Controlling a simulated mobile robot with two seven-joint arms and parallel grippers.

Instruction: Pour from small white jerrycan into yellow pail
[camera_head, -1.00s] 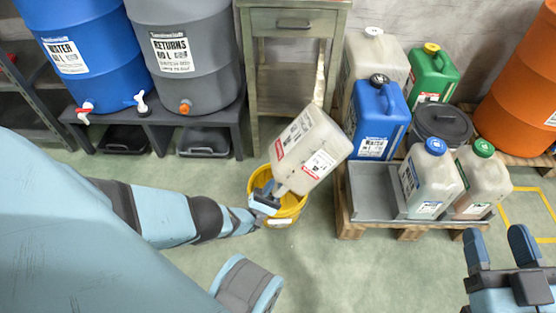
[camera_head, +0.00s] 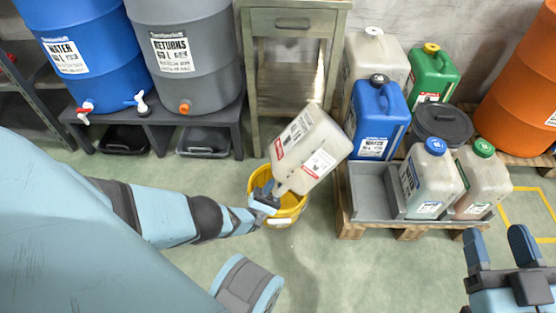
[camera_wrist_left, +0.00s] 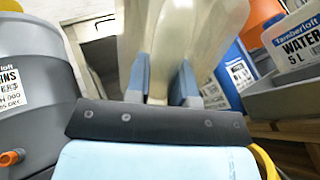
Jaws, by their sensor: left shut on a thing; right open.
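A white jerrycan (camera_head: 310,150) with red and white labels is held tilted over the yellow pail (camera_head: 290,213), its lower left end at the pail's mouth. My left gripper (camera_head: 264,197) is shut on the jerrycan; in the left wrist view the two blue fingers (camera_wrist_left: 160,80) clasp its pale handle. The jerrycan's spout and any liquid are hidden. The pail stands upright on the floor, partly covered by the jerrycan and gripper. My right gripper (camera_head: 500,246) is open and empty at the lower right.
A wooden pallet with a grey tray (camera_head: 372,207) stands right of the pail, holding a blue-capped (camera_head: 430,175) and a green-capped jerrycan (camera_head: 485,180). A blue jerrycan (camera_head: 377,115) is behind. A metal cabinet (camera_head: 292,60) and drums on a rack (camera_head: 245,115) stand at the back. Floor in front is clear.

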